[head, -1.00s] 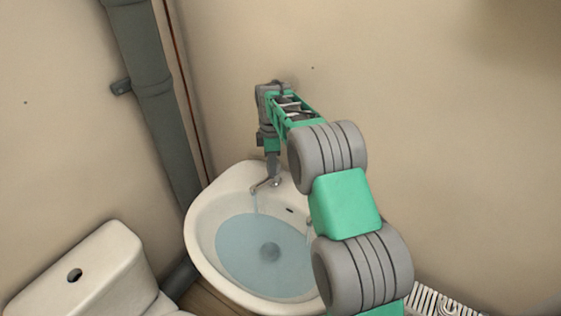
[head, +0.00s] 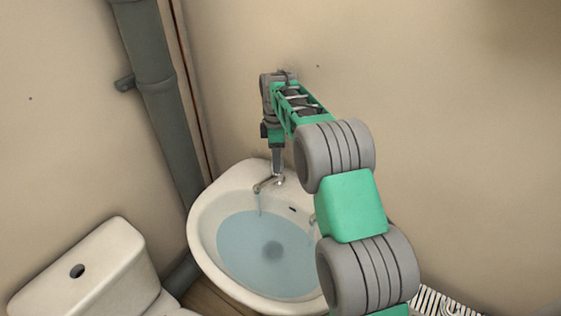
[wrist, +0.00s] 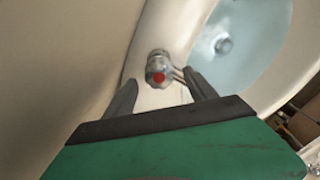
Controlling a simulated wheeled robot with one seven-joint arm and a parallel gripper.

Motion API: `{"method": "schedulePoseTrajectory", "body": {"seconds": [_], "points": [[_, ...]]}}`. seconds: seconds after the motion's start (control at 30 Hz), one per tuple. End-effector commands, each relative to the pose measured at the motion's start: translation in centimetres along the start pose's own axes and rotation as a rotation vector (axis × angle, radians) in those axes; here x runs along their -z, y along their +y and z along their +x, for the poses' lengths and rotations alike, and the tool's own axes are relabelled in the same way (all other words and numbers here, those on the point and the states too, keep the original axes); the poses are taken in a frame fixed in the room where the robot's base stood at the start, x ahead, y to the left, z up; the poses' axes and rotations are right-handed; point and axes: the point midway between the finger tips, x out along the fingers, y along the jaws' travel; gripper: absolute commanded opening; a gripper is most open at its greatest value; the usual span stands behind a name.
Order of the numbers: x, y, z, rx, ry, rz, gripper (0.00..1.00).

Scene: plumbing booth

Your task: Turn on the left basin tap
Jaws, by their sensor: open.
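My gripper (head: 278,175) points down over this tap. In the wrist view my gripper (wrist: 162,78) is open, with one finger on each side of the knob. I cannot tell whether either finger touches it. A second tap (head: 312,219) on the right is mostly hidden behind my arm.
The basin holds water (head: 250,255). A white toilet cistern (head: 85,270) stands at the lower left, and a grey pipe (head: 158,100) runs down the wall corner. The wall (head: 440,120) is close behind the tap. A white radiator (head: 440,302) is at the lower right.

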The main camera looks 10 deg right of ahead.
Motion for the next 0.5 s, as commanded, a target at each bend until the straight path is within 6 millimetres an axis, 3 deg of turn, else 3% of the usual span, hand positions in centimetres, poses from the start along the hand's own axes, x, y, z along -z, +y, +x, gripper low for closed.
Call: {"method": "schedulePoseTrajectory", "body": {"seconds": [0.2,0.5], "points": [[0.1,0.0,-4.1,-0.002,0.0,-0.002,0.65],[0.1,-0.1,-5.1,0.001,0.0,-0.002,0.65]]}}
